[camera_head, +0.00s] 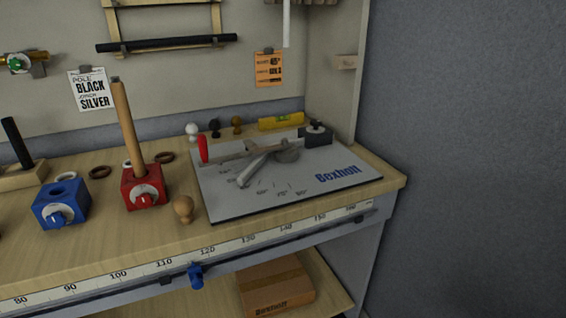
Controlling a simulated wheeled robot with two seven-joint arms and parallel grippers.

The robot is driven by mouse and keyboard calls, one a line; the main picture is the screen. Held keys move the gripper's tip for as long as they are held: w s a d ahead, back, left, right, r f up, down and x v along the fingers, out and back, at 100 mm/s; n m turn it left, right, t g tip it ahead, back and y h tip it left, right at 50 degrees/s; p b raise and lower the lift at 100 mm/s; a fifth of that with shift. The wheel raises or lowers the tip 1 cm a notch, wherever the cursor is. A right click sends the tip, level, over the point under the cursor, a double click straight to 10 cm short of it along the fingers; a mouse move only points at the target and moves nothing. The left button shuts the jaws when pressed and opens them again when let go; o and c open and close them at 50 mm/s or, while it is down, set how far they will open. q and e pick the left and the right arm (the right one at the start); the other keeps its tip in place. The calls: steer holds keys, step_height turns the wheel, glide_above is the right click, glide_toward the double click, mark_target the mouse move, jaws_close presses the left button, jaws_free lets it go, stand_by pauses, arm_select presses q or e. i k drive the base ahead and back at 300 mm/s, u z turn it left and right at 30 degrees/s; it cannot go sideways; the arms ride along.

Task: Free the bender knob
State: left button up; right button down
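The bender sits on a grey plate (345,192) printed "Bexholt" at the right end of the bench. A lever with a red handle (203,149) crosses the plate, and a silver tubular arm (258,168) lies near the round center part (288,153). A dark block (315,136) with a black knob (315,126) on top stands at the plate's back right corner. I cannot tell if this knob is clamped or loose. Neither of my grippers shows in the head view.
A red block (146,189) with an upright wooden rod (127,122), a blue block (61,205) and a wooden knob (184,209) stand left of the plate. White, black and brown knobs (214,128) and a yellow level (281,121) stand behind it. A wall (465,130) bounds the right.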

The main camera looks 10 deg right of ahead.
mark_target(316, 123)
steer(key=z, duration=2)
steer(key=i, duration=0.9)
steer(key=u, duration=1.3)
